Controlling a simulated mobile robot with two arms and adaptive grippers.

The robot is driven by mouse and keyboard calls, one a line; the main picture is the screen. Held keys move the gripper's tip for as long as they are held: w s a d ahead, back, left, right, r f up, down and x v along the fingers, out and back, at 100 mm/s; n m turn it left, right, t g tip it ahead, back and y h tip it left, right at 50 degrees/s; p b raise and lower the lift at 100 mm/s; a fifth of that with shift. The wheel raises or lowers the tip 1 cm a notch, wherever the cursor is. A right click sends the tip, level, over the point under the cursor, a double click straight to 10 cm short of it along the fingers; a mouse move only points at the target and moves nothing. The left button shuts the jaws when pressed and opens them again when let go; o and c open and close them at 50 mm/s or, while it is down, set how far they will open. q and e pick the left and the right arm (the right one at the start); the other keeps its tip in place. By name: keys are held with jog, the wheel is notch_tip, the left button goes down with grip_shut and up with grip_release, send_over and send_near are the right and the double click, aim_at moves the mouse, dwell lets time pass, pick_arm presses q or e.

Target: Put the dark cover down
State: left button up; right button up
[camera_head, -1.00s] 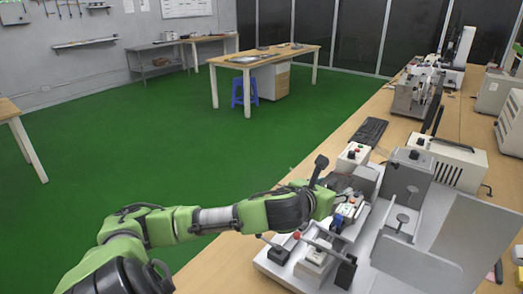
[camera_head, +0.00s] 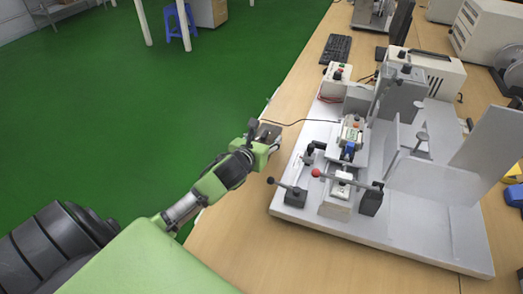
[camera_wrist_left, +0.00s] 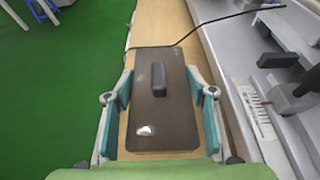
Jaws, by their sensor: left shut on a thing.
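The dark cover (camera_wrist_left: 160,122) is a flat, dark brown rectangular plate with a small raised black handle and a bright glint. In the left wrist view it lies between the two teal-padded fingers of my left gripper (camera_wrist_left: 163,105), which is shut on its sides. In the head view my left gripper (camera_head: 270,138) is at the left edge of the wooden table, just left of the grey test fixture, and the cover shows there only as a small dark patch. I cannot tell whether the cover touches the table. My right gripper is not in view.
The test fixture (camera_head: 420,225) with levers, clamps and a clear panel stands on the wooden table (camera_head: 236,235). A narrow bare strip of table runs left of it. A thin black cable (camera_wrist_left: 236,16) crosses ahead of the cover. Green floor lies left of the table.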

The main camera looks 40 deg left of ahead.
pick_arm(q)
jog(key=shift+f+b, duration=0.35)
jog(key=shift+f, duration=2.25)
jog(key=o, duration=1.1)
jog(key=shift+s+r, duration=0.15)
jog(key=v, duration=1.1)
jog(key=shift+s+r+p, duration=0.15)
jog(key=shift+s+p, duration=0.15)
jog(key=shift+p, duration=0.1)
